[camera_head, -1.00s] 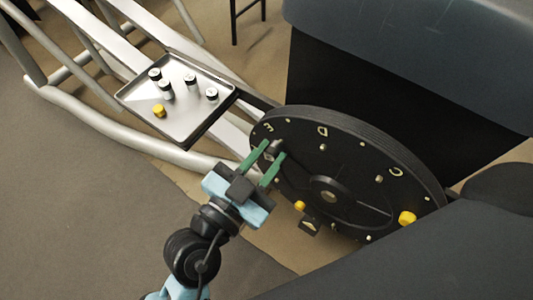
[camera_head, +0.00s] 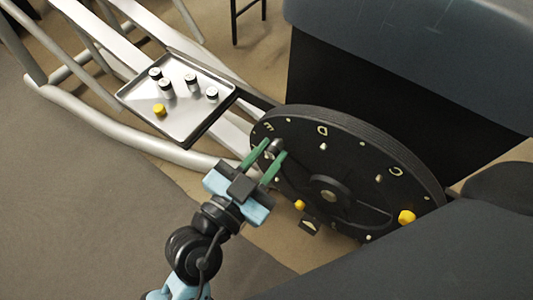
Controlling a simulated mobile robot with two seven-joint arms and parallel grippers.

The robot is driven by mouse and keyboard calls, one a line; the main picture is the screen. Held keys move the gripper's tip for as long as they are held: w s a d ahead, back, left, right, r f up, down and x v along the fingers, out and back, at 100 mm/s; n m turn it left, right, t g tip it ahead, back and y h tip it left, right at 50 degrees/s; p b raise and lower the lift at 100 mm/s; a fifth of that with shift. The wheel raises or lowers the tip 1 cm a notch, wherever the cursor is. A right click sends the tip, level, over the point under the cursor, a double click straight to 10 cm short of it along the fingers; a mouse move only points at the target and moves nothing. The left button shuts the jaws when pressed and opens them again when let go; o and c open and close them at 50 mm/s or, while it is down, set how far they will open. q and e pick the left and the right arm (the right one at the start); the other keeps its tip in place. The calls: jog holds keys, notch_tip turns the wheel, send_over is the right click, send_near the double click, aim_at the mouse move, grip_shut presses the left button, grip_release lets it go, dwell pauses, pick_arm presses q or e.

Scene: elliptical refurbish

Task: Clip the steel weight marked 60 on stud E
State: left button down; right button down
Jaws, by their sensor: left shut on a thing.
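The large black wheel (camera_head: 345,157) carries pale letters and small studs on its face. The letter E (camera_head: 268,127) is at its upper left, with D (camera_head: 322,131) and C further right. My left gripper (camera_head: 271,151) reaches up to the wheel's face just below the E. Its green fingers are shut on a small dark grey weight (camera_head: 277,146), which is at the wheel's face. Its marking cannot be read, and the fingers partly hide it. Stud E itself is not clearly visible, so I cannot tell whether the weight sits on it. My right gripper is not in view.
A metal tray (camera_head: 186,128) at the upper left holds several steel-and-black weights (camera_head: 191,80) and a yellow one (camera_head: 159,110). Yellow pieces (camera_head: 407,217) (camera_head: 300,205) sit on the wheel. Pale frame tubes (camera_head: 125,132) run behind the gripper.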

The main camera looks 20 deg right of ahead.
pick_arm(q)
jog(key=shift+w+d, duration=0.15)
jog(key=shift+d, duration=0.05)
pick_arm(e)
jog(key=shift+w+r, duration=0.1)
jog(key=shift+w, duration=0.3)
pick_arm(q)
jog(key=shift+w+d, duration=0.1)
jog(key=shift+d, duration=0.05)
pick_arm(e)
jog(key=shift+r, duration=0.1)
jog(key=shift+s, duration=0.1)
pick_arm(q)
jog(key=c, duration=1.1)
grip_release()
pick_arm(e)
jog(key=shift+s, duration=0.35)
pick_arm(q)
jog(key=shift+p, duration=0.3)
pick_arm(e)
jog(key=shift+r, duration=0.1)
pick_arm(q)
jog(key=p+v, duration=0.2)
jog(key=v, duration=0.6)
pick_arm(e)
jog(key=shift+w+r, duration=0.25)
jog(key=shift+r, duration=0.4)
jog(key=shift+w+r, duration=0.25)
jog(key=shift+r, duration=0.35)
